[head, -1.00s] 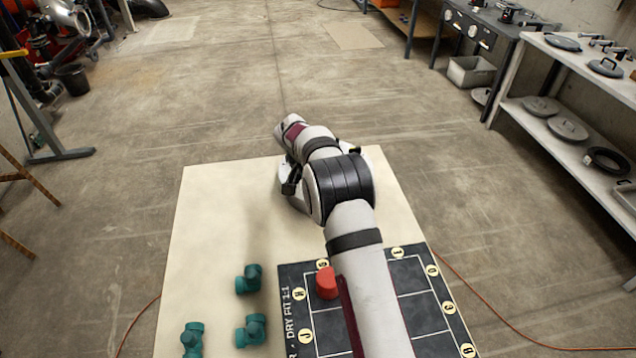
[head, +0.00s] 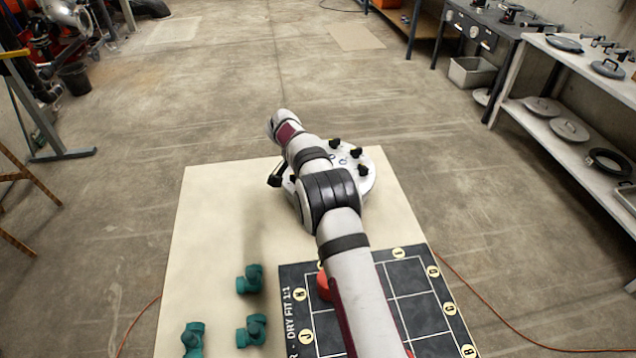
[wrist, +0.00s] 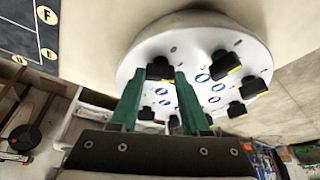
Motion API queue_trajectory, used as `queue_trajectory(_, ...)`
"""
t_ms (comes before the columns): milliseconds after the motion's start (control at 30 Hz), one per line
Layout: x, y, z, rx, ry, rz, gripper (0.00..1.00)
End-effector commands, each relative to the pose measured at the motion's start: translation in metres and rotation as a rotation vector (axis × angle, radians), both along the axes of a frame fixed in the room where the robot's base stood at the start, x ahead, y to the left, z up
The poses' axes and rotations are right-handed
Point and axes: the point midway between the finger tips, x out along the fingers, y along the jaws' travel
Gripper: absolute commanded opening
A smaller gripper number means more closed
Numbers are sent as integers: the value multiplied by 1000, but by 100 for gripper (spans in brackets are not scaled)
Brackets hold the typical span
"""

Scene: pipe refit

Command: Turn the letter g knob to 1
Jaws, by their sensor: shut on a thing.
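A round white panel (wrist: 210,45) carries several black knobs with yellow marks and blue ring labels. In the wrist view, my gripper (wrist: 160,72) has its two green fingers on either side of one black knob (wrist: 160,66) near the panel's left edge, and is shut on it. I cannot read a letter by this knob or tell its setting. Other black knobs (wrist: 253,87) stand around the panel. In the head view, the panel (head: 369,182) is partly hidden under my arm, with some knobs (head: 333,143) showing. My gripper's fingertips are hidden there.
Green pipe fittings (head: 250,279) stand on the cream table (head: 215,215) at left. A dark lettered mat (head: 408,277) lies in front, with a red piece (head: 323,285) mostly behind my arm. A shelf of pans (head: 560,115) stands far right.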

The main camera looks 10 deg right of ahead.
Motion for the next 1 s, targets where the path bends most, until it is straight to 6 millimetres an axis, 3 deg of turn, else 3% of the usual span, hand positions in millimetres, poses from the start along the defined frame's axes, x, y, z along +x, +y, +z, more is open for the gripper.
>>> queue_trajectory(133,-1,1,-1,3,4,-1,0)
queue_trajectory(167,-1,1,-1,3,4,-1,50)
queue_trajectory(300,-1,1,-1,2,3,1,75)
queue_trajectory(667,-1,3,6,2,-1,2,76)
queue_trajectory(767,-4,10,25,2,-3,4,76)
queue_trajectory(1000,-19,35,96,2,-3,2,76)
